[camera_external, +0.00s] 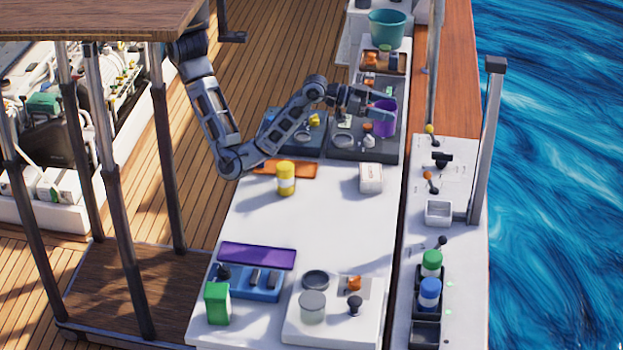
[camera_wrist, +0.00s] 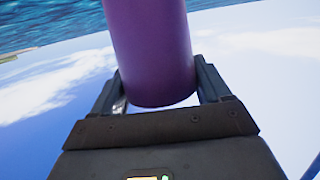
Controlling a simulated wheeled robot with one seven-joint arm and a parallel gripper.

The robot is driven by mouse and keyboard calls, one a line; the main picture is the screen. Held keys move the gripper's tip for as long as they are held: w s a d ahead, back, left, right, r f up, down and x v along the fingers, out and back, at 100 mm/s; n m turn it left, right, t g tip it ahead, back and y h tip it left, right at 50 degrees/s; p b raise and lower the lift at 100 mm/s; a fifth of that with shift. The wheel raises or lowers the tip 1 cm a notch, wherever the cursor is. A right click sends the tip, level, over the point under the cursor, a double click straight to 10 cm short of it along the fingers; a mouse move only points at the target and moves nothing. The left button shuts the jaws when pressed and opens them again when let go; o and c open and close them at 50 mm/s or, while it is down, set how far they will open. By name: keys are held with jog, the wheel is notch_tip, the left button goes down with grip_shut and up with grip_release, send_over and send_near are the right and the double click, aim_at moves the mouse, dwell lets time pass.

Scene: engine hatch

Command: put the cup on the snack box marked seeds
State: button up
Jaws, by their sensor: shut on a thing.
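A purple cup (camera_external: 383,120) is in my gripper (camera_external: 369,106) over the dark tray at the far end of the white counter. In the wrist view the purple cup (camera_wrist: 152,50) fills the space between the two fingers of my gripper (camera_wrist: 160,90), which is shut on it. A small white box (camera_external: 371,178) with faint print stands on the counter nearer the camera than the cup. A green box (camera_external: 217,303) stands at the near left. I cannot read the word seeds on either box.
A yellow-and-white jar (camera_external: 286,178) stands by an orange mat (camera_external: 284,168). A teal bucket (camera_external: 388,27) is at the far end. The near end holds a purple mat (camera_external: 257,256), a blue tray (camera_external: 262,292) and a grey-lidded jar (camera_external: 312,307). The counter's middle is clear.

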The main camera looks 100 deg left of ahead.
jog(key=s+a+f+m+h, duration=0.2)
jog(key=s+f+m+h, duration=0.15)
jog(key=s+f, duration=0.75)
jog(key=shift+n, duration=0.35)
jog(key=shift+w+a+f+p, duration=0.45)
jog(key=shift+w+a+f, duration=0.9)
jog(key=shift+f, duration=0.65)
jog(key=shift+w+a+f+p, duration=0.45)
jog(key=shift+w+a+f, duration=0.65)
jog(key=shift+a+f, duration=0.75)
jog(key=shift+w+a+f+p, duration=0.45)
jog(key=shift+w+a+f, duration=0.85)
jog(key=shift+f, duration=0.85)
jog(key=shift+s+f, duration=0.1)
jog(key=shift+f, duration=0.1)
jog(key=o, duration=1)
